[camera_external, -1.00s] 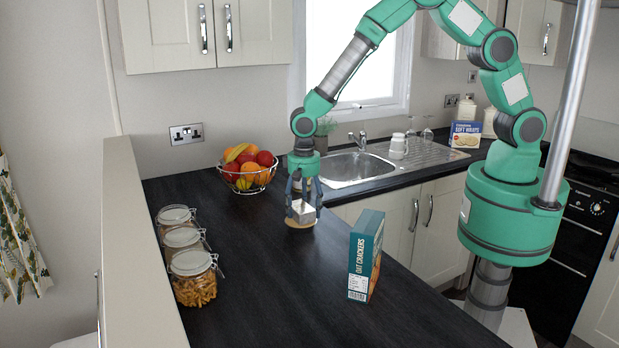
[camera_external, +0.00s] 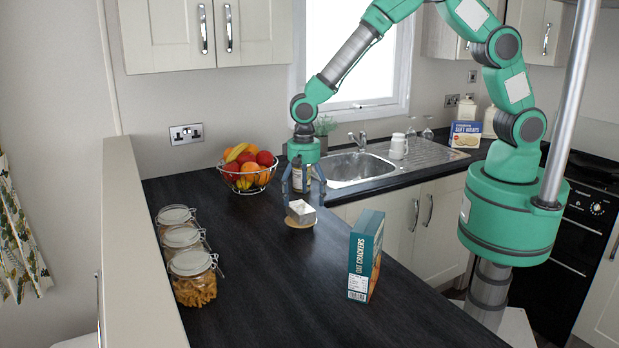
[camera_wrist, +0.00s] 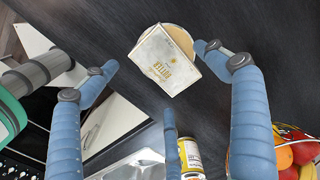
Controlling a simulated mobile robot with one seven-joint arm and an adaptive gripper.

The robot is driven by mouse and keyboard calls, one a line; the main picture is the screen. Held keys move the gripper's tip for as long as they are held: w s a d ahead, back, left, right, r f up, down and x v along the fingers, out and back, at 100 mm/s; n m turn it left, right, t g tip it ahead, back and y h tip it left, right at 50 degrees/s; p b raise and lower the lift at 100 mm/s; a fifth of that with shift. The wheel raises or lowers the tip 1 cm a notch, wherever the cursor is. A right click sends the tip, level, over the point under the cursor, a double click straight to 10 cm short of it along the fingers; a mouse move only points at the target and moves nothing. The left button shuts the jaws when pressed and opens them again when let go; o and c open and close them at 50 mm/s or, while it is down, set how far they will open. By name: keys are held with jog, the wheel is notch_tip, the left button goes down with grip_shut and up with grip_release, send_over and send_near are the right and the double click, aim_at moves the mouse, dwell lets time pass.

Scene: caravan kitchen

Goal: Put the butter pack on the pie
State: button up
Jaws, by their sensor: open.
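The butter pack (camera_external: 301,209), a small silvery-white block, rests on the round tan pie (camera_external: 299,224) on the dark counter. It also shows in the wrist view (camera_wrist: 165,62), where the pie's edge (camera_wrist: 182,38) shows behind it. The pack looks a little tilted; it covers most of the pie. My gripper (camera_external: 304,186) is open and empty above the pack, its fingers spread apart and clear of it. In the wrist view the blue fingers (camera_wrist: 165,75) stand around the pack without touching it.
Several glass jars (camera_external: 193,278) line the left edge. An oat crackers box (camera_external: 365,255) stands front right. The sink (camera_external: 350,168) is behind right. The front middle counter is clear.

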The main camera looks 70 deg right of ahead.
notch_tip(320, 180, up, 8)
dwell(0.4)
dwell(0.4)
dwell(0.3)
notch_tip(320, 180, up, 13)
jog(key=n+t, duration=0.1)
jog(key=n, duration=0.1)
send_over(305, 205)
jog(key=s+d, duration=0.5)
jog(key=d, duration=0.1)
jog(key=s+d+r+n+t, duration=0.2)
jog(key=s+d+r, duration=0.5)
jog(key=s+r, duration=0.15)
jog(key=s+d+r+n+t, duration=0.1)
jog(key=s+d+r, duration=0.1)
jog(key=s, duration=0.5)
jog(key=s+d+r+n, duration=0.2)
jog(key=s+d+r, duration=0.1)
jog(key=s, duration=0.5)
jog(key=s+d+r+n+t, duration=0.1)
jog(key=s+d, duration=0.3)
jog(key=s, duration=0.4)
jog(key=shift+s+d+r+n+t, duration=0.3)
jog(key=shift+r+n, duration=0.2)
jog(key=shift+r, duration=0.35)
